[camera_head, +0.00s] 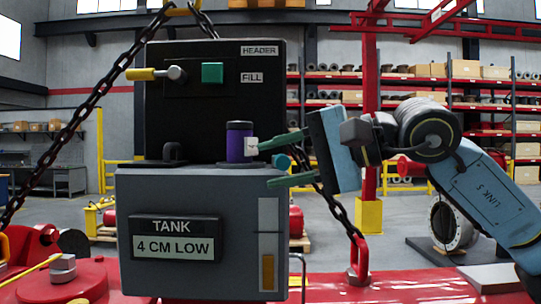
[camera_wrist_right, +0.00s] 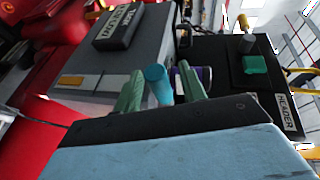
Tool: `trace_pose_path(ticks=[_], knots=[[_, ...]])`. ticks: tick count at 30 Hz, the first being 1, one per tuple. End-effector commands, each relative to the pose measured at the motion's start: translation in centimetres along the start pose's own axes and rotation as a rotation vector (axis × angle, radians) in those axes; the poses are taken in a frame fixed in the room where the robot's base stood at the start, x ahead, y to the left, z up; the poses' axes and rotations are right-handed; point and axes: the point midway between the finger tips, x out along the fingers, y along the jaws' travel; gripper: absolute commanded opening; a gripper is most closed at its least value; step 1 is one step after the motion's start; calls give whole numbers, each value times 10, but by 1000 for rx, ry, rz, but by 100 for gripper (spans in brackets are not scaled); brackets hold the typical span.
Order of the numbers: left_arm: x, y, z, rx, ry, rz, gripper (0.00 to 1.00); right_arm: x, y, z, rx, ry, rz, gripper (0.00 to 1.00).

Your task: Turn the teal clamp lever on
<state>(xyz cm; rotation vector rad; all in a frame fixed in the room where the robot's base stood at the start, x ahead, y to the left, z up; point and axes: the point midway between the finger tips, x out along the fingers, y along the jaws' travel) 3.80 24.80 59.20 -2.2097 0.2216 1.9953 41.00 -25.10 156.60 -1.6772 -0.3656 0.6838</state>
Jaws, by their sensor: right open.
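The teal clamp lever (camera_head: 282,161) shows as a short rounded teal end at the right side of the machine, just above the grey tank box. In the right wrist view the lever (camera_wrist_right: 158,84) is a teal cylinder between my two green fingers. My right gripper (camera_head: 268,165) reaches in from the right with its fingers apart, one above and one below the lever. In the wrist view the gripper (camera_wrist_right: 160,72) shows a gap beside the lever; contact cannot be told. The lever's far end and pivot are hidden. My left gripper is out of view.
A purple cylinder (camera_head: 240,141) with a white piece stands beside the upper fingertip. The grey tank box (camera_head: 150,270) reads "4 CM LOW". Above is a black panel with a teal square (camera_head: 212,72) and a yellow handle (camera_head: 140,74). A chain (camera_head: 335,212) hangs behind my gripper.

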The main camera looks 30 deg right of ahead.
Motion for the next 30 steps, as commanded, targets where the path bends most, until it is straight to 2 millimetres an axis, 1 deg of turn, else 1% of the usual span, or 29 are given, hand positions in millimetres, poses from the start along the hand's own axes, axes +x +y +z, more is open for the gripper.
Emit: trace_pose_path(ticks=[1,4,8,14,17,24,30], knots=[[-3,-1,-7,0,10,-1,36,6,-1,0,1,-2,1,41],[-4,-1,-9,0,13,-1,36,14,0,0,2,-2,2,41],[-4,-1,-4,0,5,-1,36,18,0,0,1,0,0,41],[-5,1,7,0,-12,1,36,18,0,0,1,0,0,41],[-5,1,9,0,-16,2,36,18,1,0,1,0,0,31],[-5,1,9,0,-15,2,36,18,1,0,1,0,1,0],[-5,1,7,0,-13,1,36,18,1,0,2,0,1,0]])
